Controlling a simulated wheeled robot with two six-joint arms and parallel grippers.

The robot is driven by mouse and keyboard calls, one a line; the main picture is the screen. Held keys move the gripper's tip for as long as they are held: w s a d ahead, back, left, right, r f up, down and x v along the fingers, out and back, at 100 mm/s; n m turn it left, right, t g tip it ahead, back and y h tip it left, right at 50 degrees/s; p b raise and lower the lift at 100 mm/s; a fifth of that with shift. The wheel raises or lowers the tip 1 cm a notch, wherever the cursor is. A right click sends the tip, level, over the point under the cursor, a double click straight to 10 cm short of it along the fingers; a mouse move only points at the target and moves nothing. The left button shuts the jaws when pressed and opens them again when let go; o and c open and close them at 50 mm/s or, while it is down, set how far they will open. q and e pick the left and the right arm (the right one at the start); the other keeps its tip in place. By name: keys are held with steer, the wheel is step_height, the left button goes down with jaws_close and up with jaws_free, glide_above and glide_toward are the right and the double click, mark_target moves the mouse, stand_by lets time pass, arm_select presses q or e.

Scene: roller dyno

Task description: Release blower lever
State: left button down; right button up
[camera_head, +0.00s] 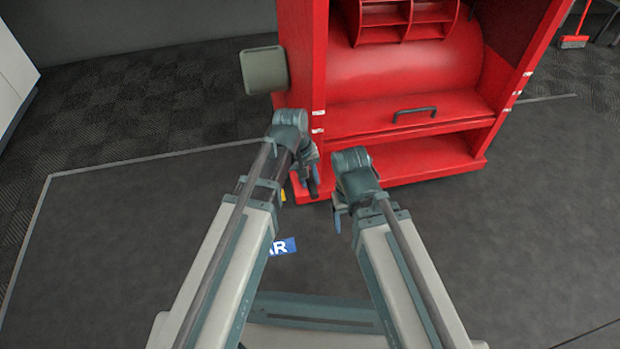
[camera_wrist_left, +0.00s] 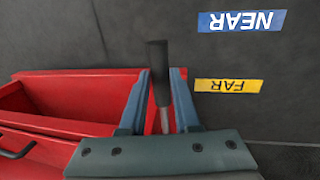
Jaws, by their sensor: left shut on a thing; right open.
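The blower lever, a dark handle (camera_wrist_left: 157,62) on a thin metal shaft, stands between the blue fingers of my left gripper (camera_wrist_left: 160,84) in the left wrist view. My left gripper (camera_head: 306,178) is shut on it, beside the lower left corner of the red blower machine (camera_head: 400,115). The lever's dark end (camera_head: 314,188) shows partly there in the head view, and the arm hides the rest. My right gripper (camera_head: 338,217) points down at the machine's front, open and away from the lever; its fingers are mostly hidden by its own wrist.
A yellow FAR label (camera_wrist_left: 228,86) and a blue NEAR label (camera_wrist_left: 249,21) lie on the floor beside the lever. A black handle (camera_head: 414,113) is on the machine's front panel. A grey-green box (camera_head: 264,70) sticks out on its left side.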

arm_select(q)
steer(key=shift+w+d, duration=0.15)
steer(key=shift+d, duration=0.15)
steer(key=shift+w+r, duration=0.1)
steer(key=shift+r, duration=0.15)
steer(key=r+g+p, duration=0.1)
steer(key=r, duration=0.1)
steer(key=w+r+g+h+p, duration=0.1)
steer(key=g+p, duration=0.1)
steer(key=w+r+g+p, duration=0.1)
steer(key=r, duration=0.1)
steer(key=shift+w+a+r+h, duration=0.2)
steer(key=shift+a+r+h, duration=0.1)
steer(key=shift+a, duration=0.05)
steer(key=shift+a+r+g, duration=0.1)
steer(key=shift+r+g, duration=0.25)
steer(key=shift+g, duration=0.25)
steer(key=c, duration=1.6)
jaws_free()
steer(key=shift+s+n, duration=0.1)
steer(key=shift+n, duration=0.2)
steer(key=c, duration=1.4)
jaws_free()
steer(key=o, duration=0.8)
steer(key=shift+a, duration=0.1)
